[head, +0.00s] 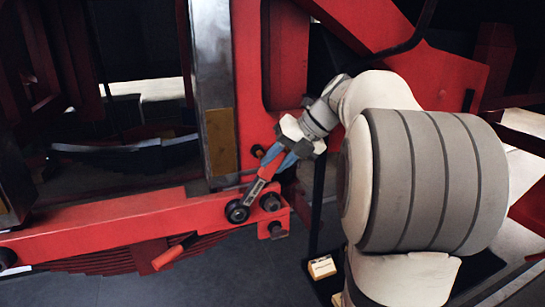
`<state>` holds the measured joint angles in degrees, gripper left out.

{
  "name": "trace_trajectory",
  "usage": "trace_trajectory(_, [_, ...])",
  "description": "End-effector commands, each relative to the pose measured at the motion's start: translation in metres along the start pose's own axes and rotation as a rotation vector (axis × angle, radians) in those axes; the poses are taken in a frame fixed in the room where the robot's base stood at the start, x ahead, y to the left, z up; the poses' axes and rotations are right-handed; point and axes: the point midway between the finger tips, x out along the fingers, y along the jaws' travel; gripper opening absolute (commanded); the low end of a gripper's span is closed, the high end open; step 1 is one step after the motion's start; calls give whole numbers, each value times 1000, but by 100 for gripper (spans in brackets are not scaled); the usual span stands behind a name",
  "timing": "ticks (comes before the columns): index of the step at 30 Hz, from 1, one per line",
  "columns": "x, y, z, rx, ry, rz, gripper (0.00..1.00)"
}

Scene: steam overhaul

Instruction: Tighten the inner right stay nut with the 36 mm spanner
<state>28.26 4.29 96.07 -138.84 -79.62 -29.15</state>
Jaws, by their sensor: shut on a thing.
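My gripper (275,165) has blue fingers shut on the shaft of the spanner (255,192), a grey tool with a reddish stripe. The spanner slants down and left, and its dark ring head (237,212) lies against the face of the red beam, near the beam's right end. The ring appears to be over a nut, but the head hides most of it, and I cannot tell how fully it is seated. Another dark nut (270,202) sits just right of the ring, uncovered. The 36 mm marking is too small to read.
The red beam (120,222) runs left above a leaf spring (100,262). A red-handled piece (175,252) sticks out below it. Another bolt (278,230) is under the beam's right end. A grey upright (213,60) and red frame plates stand close behind my gripper. Open floor lies in front.

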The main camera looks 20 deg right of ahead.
Motion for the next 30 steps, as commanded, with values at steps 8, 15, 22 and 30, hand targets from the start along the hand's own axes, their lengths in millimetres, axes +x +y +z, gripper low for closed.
trace_trajectory(8, [0,-7,0,13,-2,39,0])
trace_trajectory(15, [0,-10,0,21,0,54,0])
trace_trajectory(22, [1,-25,0,54,0,141,0])
trace_trajectory(30, [2,-28,-1,58,0,162,0])
